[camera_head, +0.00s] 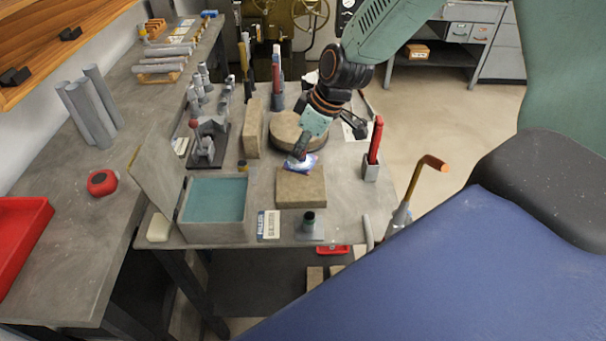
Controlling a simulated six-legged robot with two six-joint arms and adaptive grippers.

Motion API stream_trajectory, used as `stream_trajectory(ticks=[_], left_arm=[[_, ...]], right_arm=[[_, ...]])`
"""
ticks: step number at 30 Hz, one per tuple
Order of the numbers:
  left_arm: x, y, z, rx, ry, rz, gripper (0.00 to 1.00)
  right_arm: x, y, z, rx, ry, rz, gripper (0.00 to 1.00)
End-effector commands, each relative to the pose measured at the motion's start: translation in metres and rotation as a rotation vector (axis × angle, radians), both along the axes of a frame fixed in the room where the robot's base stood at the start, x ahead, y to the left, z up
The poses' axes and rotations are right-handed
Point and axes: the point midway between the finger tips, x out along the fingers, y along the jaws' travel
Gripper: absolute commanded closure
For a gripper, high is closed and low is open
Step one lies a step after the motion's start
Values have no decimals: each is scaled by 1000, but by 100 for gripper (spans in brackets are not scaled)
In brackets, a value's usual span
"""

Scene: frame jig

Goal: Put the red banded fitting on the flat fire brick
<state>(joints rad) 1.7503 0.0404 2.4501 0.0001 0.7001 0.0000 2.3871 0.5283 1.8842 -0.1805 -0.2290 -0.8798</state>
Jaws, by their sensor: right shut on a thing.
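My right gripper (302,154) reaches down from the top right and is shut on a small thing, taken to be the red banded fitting. The fitting is mostly hidden by the fingers, and its band cannot be made out clearly. A pale bluish-white patch shows around the fingertips. The flat fire brick (300,190) is a tan block lying flat on the table, just below the gripper in the picture. The gripper is over or just behind the brick's far edge; I cannot tell whether the fitting touches it. My left gripper is not in view.
A round tan slab (283,130) and an upright brick (252,135) stand behind. An open box with a teal inside (215,200) is left of the brick. A green-banded fitting (309,222) stands in front. A red-handled tool (375,142) stands in a holder at right.

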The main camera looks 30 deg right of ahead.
Motion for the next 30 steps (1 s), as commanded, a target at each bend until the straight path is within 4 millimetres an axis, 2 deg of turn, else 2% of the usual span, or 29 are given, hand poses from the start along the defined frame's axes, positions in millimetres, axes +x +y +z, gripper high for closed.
stream_trajectory(ticks=[1, 8, 15, 30], left_arm=[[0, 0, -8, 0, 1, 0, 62], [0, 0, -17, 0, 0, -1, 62], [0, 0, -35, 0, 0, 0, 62], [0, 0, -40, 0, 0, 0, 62]], right_arm=[[0, 0, -14, -1, 2, 0, 100], [0, -1, -31, 0, 0, -1, 100], [-1, -2, -60, 0, -1, -4, 100], [-1, -2, -66, 1, -2, -4, 100]])
